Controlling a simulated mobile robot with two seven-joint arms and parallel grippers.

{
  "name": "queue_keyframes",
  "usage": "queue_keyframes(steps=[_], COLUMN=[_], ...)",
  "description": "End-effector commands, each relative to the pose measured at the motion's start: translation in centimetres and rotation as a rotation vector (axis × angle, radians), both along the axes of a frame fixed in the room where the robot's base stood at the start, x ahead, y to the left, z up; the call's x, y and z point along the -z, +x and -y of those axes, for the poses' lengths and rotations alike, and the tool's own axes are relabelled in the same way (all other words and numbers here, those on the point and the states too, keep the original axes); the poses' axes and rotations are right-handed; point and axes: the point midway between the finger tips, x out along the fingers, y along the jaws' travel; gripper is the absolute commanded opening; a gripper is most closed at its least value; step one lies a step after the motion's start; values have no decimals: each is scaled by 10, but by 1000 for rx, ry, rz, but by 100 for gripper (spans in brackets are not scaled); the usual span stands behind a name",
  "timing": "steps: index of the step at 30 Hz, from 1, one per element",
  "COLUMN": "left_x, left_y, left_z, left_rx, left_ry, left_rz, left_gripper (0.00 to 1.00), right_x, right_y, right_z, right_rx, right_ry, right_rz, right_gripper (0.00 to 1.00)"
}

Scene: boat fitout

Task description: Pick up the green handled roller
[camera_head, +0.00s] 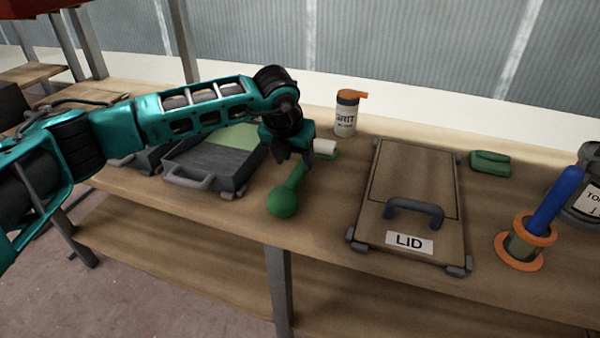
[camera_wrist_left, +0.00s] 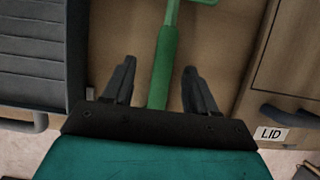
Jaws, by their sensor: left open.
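The green handled roller (camera_head: 284,201) lies on the wooden bench between a grey case and the lid panel. Its round green knob end points to the bench's front edge, and a white roller part (camera_head: 325,147) shows behind my gripper. My left gripper (camera_head: 294,160) is above the handle, hiding part of it. In the left wrist view the open fingers (camera_wrist_left: 158,90) stand on either side of the green handle (camera_wrist_left: 164,65), with gaps on both sides. My right gripper is not in view.
The grey case (camera_head: 215,180) is close on the left. The panel marked LID (camera_head: 408,185) is on the right. A grit bottle (camera_head: 346,114), a green block (camera_head: 490,162) and a blue-handled tool in an orange-rimmed holder (camera_head: 520,246) also stand on the bench.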

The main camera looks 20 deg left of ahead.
Motion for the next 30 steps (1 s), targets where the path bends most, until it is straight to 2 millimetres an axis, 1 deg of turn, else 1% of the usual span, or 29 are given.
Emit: queue_keyframes(steps=[2,9,12,20,23,30], left_x=[6,37,45,48,47,47], left_y=[3,18,22,23,23,23], left_z=[1,6,6,6,6,6], left_rx=[0,-1,-1,0,0,-1], left_ry=[0,1,0,-1,-1,-1], left_rz=[-2,-4,-2,-1,-1,-1], left_gripper=[57,57,57,57,50,27], right_x=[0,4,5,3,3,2], right_y=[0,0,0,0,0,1], right_z=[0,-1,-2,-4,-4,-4], right_rx=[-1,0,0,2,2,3], right_ry=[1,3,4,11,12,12], right_rz=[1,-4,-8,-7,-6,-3], right_gripper=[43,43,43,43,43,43])
